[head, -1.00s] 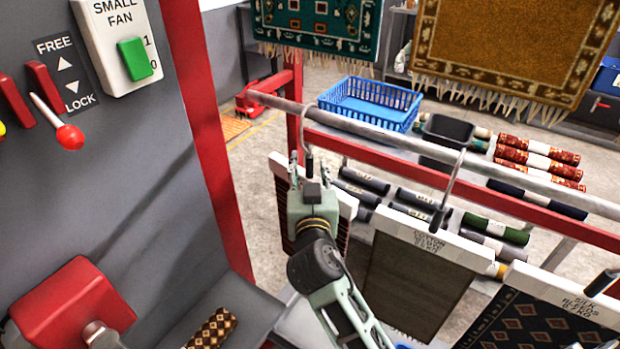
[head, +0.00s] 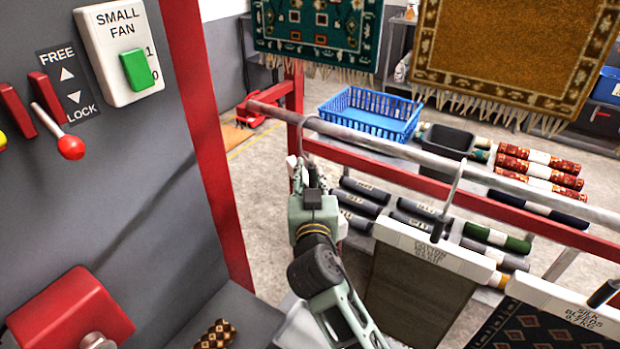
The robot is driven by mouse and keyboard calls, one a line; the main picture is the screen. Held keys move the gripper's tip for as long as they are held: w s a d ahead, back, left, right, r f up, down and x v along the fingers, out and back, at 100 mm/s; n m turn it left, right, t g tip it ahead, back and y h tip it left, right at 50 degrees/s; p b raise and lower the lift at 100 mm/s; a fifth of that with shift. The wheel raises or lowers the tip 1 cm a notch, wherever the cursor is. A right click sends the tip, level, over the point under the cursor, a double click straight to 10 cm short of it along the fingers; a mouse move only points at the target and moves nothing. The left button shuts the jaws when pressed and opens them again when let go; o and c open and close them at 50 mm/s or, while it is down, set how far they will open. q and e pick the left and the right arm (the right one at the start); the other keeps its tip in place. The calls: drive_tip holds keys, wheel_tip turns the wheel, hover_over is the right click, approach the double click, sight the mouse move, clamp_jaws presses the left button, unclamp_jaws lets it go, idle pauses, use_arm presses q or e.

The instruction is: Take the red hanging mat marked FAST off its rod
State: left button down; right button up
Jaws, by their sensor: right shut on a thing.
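My right gripper (head: 312,182) is shut on the hanger of the red mat, just below the rod (head: 400,150). The mat is almost wholly hidden behind my gripper and arm. Only small white parts of its header bar (head: 343,228) show, and its FAST marking cannot be read. Its metal hook (head: 302,132) rises to the rod at the left end. The hook's top overlaps the rod in the picture, and I cannot tell whether it still bears on it. My left gripper is out of view.
A brown mat marked cotton (head: 415,295) and a dark patterned mat marked silk (head: 530,335) hang to the right. A grey panel with switches (head: 130,190) and a red post (head: 205,150) stand close left. A blue basket (head: 370,112) and rolled rugs lie beyond the rod.

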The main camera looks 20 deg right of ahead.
sight(309, 162)
clamp_jaws()
drive_tip(key=shift+r+p, duration=1.7)
drive_tip(key=shift+r, duration=0.8)
